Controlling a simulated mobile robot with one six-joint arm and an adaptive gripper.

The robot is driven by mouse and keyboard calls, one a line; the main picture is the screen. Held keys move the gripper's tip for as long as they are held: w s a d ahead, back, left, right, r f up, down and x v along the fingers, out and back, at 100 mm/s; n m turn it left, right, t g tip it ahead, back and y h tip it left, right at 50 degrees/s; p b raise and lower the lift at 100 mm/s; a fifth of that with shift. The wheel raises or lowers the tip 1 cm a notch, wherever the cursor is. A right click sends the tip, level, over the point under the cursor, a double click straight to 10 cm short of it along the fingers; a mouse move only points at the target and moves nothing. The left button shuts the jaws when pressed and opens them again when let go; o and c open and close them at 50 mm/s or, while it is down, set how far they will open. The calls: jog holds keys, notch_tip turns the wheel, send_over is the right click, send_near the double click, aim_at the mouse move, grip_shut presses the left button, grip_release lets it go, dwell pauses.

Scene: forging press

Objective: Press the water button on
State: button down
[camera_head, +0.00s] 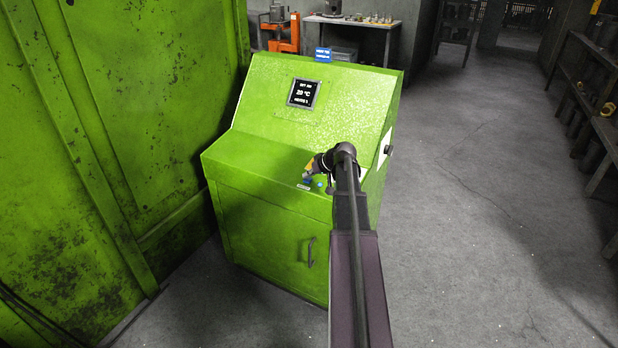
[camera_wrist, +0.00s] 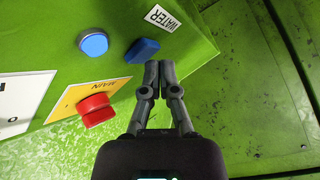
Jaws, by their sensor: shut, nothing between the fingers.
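A green console (camera_head: 255,180) stands ahead. In the wrist view the white WATER label (camera_wrist: 164,18) is next to a blue angular button (camera_wrist: 142,50). A round blue button (camera_wrist: 94,43) lies to its left. My gripper (camera_wrist: 158,66) is shut and empty, its tips just below and right of the angular button. I cannot tell whether they touch it. In the head view my gripper (camera_head: 312,169) is over the console's front ledge, partly hidden by my arm, with a small blue button (camera_head: 320,184) below it.
A red button (camera_wrist: 97,108) on a yellow MAIN plate (camera_wrist: 72,98) is left of my gripper in the wrist view. A display (camera_head: 303,93) is on the console's sloped face. A large green machine wall (camera_head: 130,110) stands left. The floor (camera_head: 480,200) at right is clear.

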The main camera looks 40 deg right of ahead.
aim_at(308, 185)
jog(key=r+p, duration=0.4)
jog(key=a+r+p, duration=0.1)
jog(key=r+p, duration=0.1)
jog(key=shift+s, duration=0.15)
dwell(0.6)
jog(key=shift+s, duration=0.2)
dwell(0.8)
jog(key=shift+d, duration=0.15)
